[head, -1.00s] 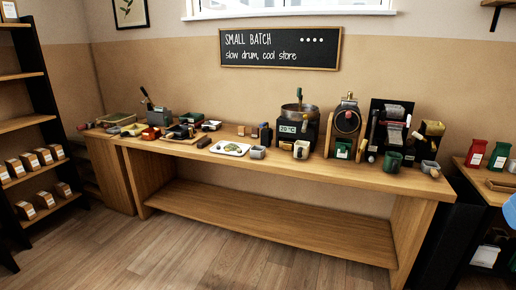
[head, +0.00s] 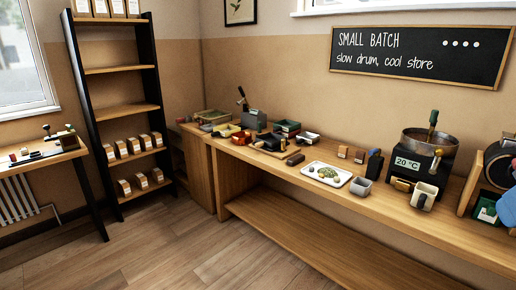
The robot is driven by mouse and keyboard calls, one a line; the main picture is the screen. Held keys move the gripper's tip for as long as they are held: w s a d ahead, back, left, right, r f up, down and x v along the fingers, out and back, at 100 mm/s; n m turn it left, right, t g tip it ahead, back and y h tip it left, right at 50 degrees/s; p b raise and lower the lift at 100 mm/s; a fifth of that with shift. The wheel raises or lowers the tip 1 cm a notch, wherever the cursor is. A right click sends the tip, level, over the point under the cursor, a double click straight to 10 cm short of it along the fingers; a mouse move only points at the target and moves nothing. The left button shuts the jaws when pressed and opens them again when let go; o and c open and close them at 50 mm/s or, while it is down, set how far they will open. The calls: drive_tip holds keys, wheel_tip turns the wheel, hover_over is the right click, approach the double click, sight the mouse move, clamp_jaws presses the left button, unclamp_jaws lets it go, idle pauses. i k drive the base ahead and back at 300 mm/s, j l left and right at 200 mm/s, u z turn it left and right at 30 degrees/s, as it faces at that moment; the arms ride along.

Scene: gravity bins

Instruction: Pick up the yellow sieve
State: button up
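A shallow yellow tray-like piece (head: 228,131) lies among the gear at the far left end of the long wooden bench. It may be the yellow sieve, but it is too small for me to make out any mesh. Dark and red pieces stand close to its right and partly crowd it. My gripper is not in view.
A black shelf rack (head: 119,69) stands left. The floor in front (head: 200,250) is clear.

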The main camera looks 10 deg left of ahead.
sight(226, 131)
drive_tip(key=i+j+u, duration=0.2)
drive_tip(key=i+u, duration=0.2)
drive_tip(key=i+j+u, duration=0.15)
drive_tip(key=i+u, duration=0.6)
drive_tip(key=i+l+u, duration=0.1)
drive_tip(key=i+u, duration=0.3)
drive_tip(key=i, duration=0.85)
drive_tip(key=i+j+z, duration=0.1)
drive_tip(key=i, duration=0.7)
drive_tip(key=i+l+z, duration=0.1)
drive_tip(key=i+z, duration=0.35)
drive_tip(key=i, duration=0.2)
drive_tip(key=i+j+z, duration=0.1)
drive_tip(key=i+z, duration=0.4)
drive_tip(key=i, duration=0.15)
